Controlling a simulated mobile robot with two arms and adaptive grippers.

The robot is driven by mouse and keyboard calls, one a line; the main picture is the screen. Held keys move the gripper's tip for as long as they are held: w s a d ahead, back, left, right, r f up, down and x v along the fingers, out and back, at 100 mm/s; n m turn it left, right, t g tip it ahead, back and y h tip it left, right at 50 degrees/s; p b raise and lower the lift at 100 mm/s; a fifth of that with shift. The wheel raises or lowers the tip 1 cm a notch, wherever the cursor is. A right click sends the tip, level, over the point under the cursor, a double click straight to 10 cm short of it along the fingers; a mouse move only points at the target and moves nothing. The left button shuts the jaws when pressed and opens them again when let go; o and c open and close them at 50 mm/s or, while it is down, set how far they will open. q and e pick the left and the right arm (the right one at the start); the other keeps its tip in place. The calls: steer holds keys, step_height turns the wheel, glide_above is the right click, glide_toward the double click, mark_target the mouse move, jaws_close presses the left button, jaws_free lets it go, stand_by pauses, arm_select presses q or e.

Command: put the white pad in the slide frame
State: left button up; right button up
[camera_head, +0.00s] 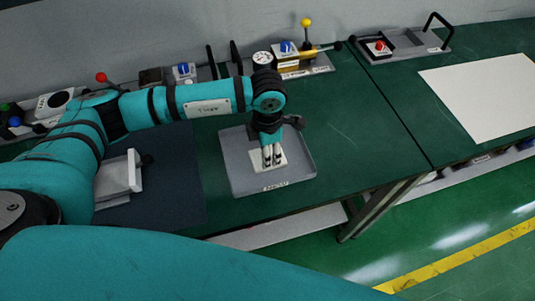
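The white pad (256,167) lies in a shallow grey tray (303,170) on the green table. My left gripper (272,162) points down over the pad, partly hiding it. Its two fingertips are close together, at or just above the pad. I cannot tell whether they grip it. A grey tray-like fixture with a black handle (437,47) stands at the back right and may be the slide frame; I cannot tell for certain. My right gripper is not in view.
A pale block-shaped fixture (115,180) sits on a dark mat (180,190) at left, behind my arm. Fixtures with a yellow knob (306,22) and a red knob (101,77) line the back. A white sheet (485,95) lies at right. The table right of the tray is clear.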

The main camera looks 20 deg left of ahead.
arm_select(q)
jaws_close()
steer(key=shift+r, duration=0.2)
steer(key=shift+w+r+b, duration=0.1)
steer(key=shift+r+b, duration=0.15)
steer(key=shift+b, duration=0.1)
steer(key=shift+s+r+b, duration=0.25)
steer(key=shift+r+b, duration=0.2)
steer(key=shift+r, duration=0.15)
steer(key=shift+s+r+b, duration=0.25)
steer(key=shift+r+b, duration=0.2)
steer(key=shift+r, duration=0.15)
steer(key=s+b, duration=0.1)
steer(key=s, duration=0.3)
steer(key=s+r+b, duration=0.1)
steer(key=s+b, duration=0.1)
steer(key=s, duration=0.3)
steer(key=s+b, duration=0.1)
steer(key=s, duration=0.4)
steer(key=shift+s+a+r, duration=0.1)
steer(key=shift+a+r, duration=0.2)
steer(key=shift+a, duration=0.05)
steer(key=shift+s+r, duration=0.1)
steer(key=shift+s, duration=0.35)
steer(key=shift+a, duration=0.1)
